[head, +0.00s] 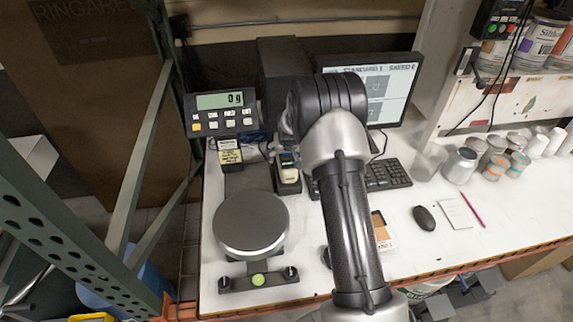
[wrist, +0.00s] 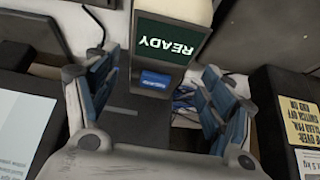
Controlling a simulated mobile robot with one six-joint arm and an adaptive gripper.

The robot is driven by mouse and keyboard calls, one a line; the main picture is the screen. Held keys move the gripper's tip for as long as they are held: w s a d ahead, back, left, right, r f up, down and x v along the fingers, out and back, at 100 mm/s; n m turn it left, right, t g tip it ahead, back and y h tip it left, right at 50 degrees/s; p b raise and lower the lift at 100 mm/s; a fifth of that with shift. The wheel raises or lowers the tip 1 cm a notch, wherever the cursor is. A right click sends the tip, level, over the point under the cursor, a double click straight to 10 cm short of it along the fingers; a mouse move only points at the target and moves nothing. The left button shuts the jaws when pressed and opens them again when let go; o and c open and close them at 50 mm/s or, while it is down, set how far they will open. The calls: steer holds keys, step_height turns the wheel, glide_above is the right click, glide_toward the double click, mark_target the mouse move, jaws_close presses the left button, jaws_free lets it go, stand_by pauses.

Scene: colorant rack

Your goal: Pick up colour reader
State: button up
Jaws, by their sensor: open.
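The colour reader (wrist: 172,40), a cream and grey handheld device with a dark green screen reading READY upside down, is at the top middle of the wrist view. In the head view the colour reader (head: 287,173) sits upright in a dark holder beside the scale display. My gripper (wrist: 155,82) is open in the wrist view, one finger pad on each side of the reader's lower part. I see gaps between the pads and the reader, and nothing is held. In the head view my gripper is hidden behind my arm.
A scale display (head: 222,114) reading 0 g and a round scale plate (head: 251,222) are to the left. A monitor (head: 385,85) and keyboard (head: 388,174) stand close right. A mouse (head: 424,218) and several jars (head: 460,166) are farther right. Loose cables lie behind the reader.

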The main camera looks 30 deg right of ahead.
steer(key=x, duration=0.5)
steer(key=shift+s+d+f, duration=0.15)
steer(key=shift+s, duration=0.05)
steer(key=shift+c, duration=0.2)
steer(key=c, duration=1.6)
steer(key=shift+c, duration=0.2)
